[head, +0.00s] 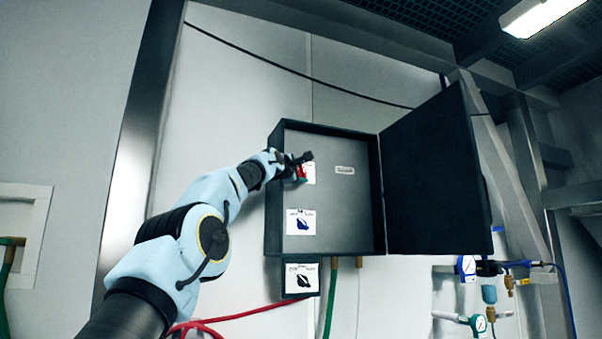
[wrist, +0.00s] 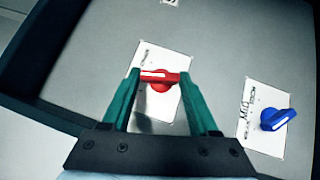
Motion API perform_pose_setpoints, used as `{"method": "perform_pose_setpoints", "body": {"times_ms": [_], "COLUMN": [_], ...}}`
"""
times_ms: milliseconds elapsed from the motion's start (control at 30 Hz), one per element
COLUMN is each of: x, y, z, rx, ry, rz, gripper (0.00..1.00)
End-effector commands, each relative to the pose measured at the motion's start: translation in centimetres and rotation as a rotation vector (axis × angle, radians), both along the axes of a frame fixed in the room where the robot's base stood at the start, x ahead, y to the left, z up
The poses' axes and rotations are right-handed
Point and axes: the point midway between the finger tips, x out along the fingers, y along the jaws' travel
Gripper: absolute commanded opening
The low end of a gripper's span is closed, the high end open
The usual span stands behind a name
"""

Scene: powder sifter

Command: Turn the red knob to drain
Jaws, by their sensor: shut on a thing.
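The red knob (wrist: 160,80) sits on a white label plate (wrist: 172,112) inside the open control box (head: 350,212). In the wrist view its handle lies nearly level across the picture, between my two green fingers. My gripper (wrist: 158,78) is shut on the red knob, one fingertip at each end of the handle. In the head view the red knob (head: 301,172) is small and partly hidden by my gripper (head: 301,168). The writing on the label is too blurred to read.
A blue knob (wrist: 278,119) on its own label is beside the red one; it shows lower in the head view (head: 303,223). The black box door (head: 435,175) stands open to the right. A black knob (head: 302,280) is below the box. Hoses and gauges are lower right.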

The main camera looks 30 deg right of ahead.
Motion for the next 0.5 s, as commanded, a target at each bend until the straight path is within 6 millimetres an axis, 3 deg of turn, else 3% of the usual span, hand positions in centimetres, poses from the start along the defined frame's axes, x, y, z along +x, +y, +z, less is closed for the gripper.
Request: {"method": "perform_pose_setpoints", "body": {"times_ms": [267, 300, 500], "x": [0.0, 0.0, 0.0], "y": [-0.02, -0.02, -0.02], "z": [-0.02, -0.02, -0.01], "rx": [0.0, 0.0, 0.0], "ry": [0.0, 0.0, 0.0], "rz": [0.0, 0.0, 0.0], "gripper": [0.05, 0.65, 0.88]}}
